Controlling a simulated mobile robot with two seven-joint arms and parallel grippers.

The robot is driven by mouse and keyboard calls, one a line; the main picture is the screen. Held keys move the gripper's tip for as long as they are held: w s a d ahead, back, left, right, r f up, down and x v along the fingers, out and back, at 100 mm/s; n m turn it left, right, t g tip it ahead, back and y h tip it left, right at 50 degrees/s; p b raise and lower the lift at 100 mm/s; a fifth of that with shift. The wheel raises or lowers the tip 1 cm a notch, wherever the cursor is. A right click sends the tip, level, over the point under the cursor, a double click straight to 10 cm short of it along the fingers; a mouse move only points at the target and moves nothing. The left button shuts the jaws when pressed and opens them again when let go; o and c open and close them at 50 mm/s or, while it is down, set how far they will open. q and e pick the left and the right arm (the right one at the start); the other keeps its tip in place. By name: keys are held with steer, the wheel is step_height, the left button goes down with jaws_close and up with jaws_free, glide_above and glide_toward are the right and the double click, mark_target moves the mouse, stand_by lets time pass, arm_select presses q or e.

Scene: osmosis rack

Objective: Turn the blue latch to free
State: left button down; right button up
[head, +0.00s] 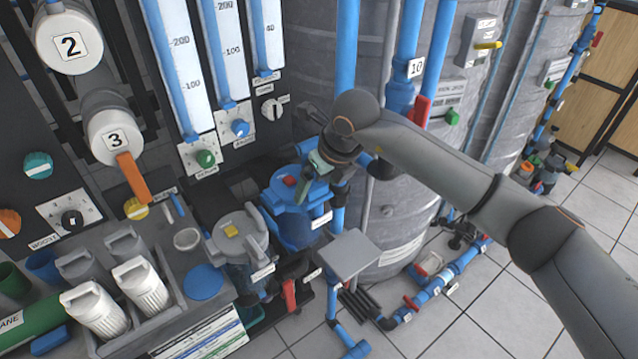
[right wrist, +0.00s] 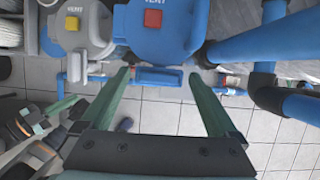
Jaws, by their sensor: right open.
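The blue housing with a red vent button (head: 290,181) stands at mid-picture in the head view. It also fills the top middle of the right wrist view (right wrist: 180,38). The blue latch (right wrist: 158,77) is a short flat bar on the near side of this housing; in the head view I cannot make it out. My right gripper (right wrist: 161,82) is open, its green fingers one on each side of the latch with gaps. In the head view my right gripper (head: 322,163) is over the housing. What looks like my left gripper (right wrist: 62,108) shows partly at the left of the wrist view.
A grey housing with a yellow button (head: 231,240) stands left of the blue one. Blue pipes (right wrist: 265,60) run close on the right in the wrist view. A small grey plate (head: 348,255) is in front. A large grey tank (head: 400,215) stands behind. Tiled floor lies below.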

steer(key=shift+r, duration=0.15)
steer(key=v, duration=1.2)
steer(key=shift+s+r, duration=0.1)
